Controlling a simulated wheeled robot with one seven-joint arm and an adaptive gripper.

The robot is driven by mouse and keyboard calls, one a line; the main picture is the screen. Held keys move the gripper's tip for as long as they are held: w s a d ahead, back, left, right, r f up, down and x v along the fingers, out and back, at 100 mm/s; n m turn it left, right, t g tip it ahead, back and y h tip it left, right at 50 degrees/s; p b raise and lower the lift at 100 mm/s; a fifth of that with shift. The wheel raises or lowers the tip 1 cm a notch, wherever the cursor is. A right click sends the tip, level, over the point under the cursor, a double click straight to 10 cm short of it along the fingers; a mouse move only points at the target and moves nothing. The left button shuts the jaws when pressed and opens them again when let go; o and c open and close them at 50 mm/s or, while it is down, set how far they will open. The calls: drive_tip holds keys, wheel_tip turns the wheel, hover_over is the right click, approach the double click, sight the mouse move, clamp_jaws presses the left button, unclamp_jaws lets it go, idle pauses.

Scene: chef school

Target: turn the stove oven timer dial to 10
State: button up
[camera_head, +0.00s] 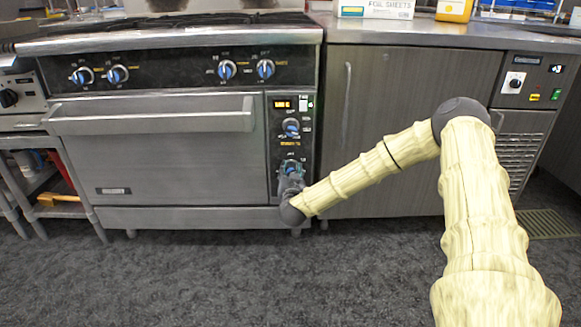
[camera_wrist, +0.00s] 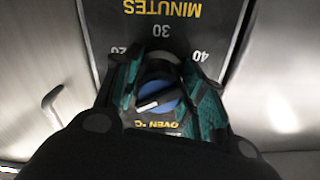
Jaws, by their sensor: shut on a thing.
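A dial with a blue face (camera_wrist: 158,100) fills the middle of the wrist view. A pale pointer mark lies slantwise across its left part. The numbers 20, 30 and 40 show around it, with MINUTES beyond them and OVEN °C on the side nearer my wrist. My gripper (camera_wrist: 162,92) is shut on this dial, one teal finger on each side of it. In the head view my gripper (camera_head: 290,183) is at the lower dial of the oven's narrow control panel (camera_head: 273,150) and hides much of that dial. The arm reaches in from the right.
An upper dial (camera_head: 291,128) and a lit display (camera_head: 283,104) sit above my gripper on the same panel. The oven door (camera_head: 160,145) with its long handle (camera_head: 150,122) is to the left. A grey cabinet (camera_head: 375,90) stands to the right. The floor (camera_head: 180,280) in front is clear.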

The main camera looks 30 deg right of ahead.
idle(0.4)
drive_tip(key=o, duration=1)
drive_tip(key=shift+d, duration=0.1)
drive_tip(key=shift+s, duration=0.1)
drive_tip(key=shift+s+a, duration=0.3)
drive_tip(key=shift+a, duration=0.05)
drive_tip(key=v, duration=1.1)
